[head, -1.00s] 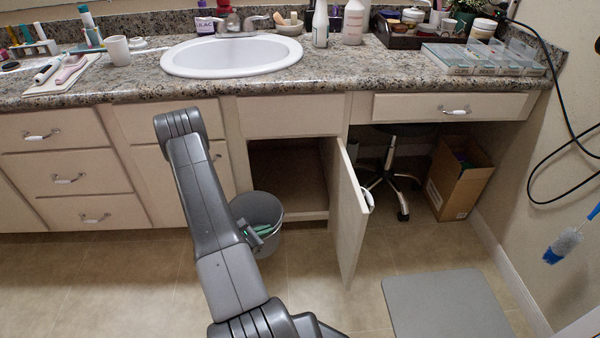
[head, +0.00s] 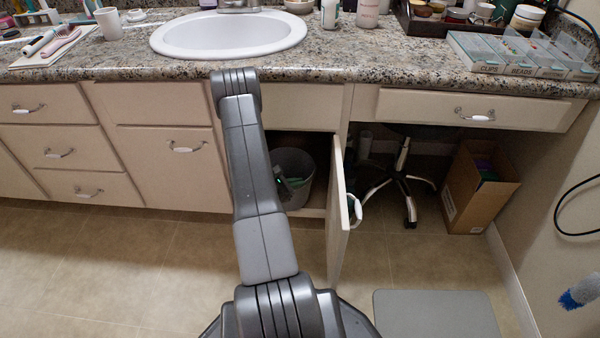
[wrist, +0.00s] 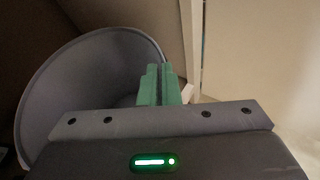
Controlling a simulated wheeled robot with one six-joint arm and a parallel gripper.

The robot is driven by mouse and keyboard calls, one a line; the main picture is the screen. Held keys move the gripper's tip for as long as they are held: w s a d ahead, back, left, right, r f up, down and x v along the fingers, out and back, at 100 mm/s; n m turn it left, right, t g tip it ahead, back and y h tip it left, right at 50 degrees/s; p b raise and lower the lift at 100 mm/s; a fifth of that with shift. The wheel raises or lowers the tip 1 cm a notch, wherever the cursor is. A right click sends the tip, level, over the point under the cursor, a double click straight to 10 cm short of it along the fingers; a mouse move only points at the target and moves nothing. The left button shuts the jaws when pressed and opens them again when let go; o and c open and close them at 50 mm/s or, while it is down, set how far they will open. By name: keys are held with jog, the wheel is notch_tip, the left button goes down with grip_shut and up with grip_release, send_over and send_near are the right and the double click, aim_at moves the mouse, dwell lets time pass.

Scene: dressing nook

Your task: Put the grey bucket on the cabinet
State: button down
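The grey bucket (head: 301,165) is upright in the opening of the sink cabinet (head: 312,212), behind my arm. My arm hides its left side, and I cannot tell whether its base touches the cabinet floor. In the wrist view the bucket (wrist: 85,75) fills the left, its rim running to my green fingers. My gripper (wrist: 159,84) has its fingers close together on the rim at the bucket's right side. In the head view my gripper (head: 291,183) shows only as a bit of green at the bucket.
The cabinet door (head: 338,220) stands open just right of the bucket. A wheeled stool (head: 402,170) and a cardboard box (head: 475,190) are under the counter at the right. A grey mat (head: 435,315) lies on the floor. The floor at left is clear.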

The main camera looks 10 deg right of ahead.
jog(key=b, duration=0.2)
send_over(309, 169)
jog(key=s+a, duration=0.2)
jog(key=a, duration=0.2)
jog(key=shift+s, duration=0.1)
notch_tip(309, 169, down, 4)
jog(key=shift+r+b, duration=0.15)
jog(key=shift+b, duration=0.9)
jog(key=shift+r, duration=0.1)
jog(key=c, duration=1.6)
grip_release()
jog(key=shift+c, duration=0.2)
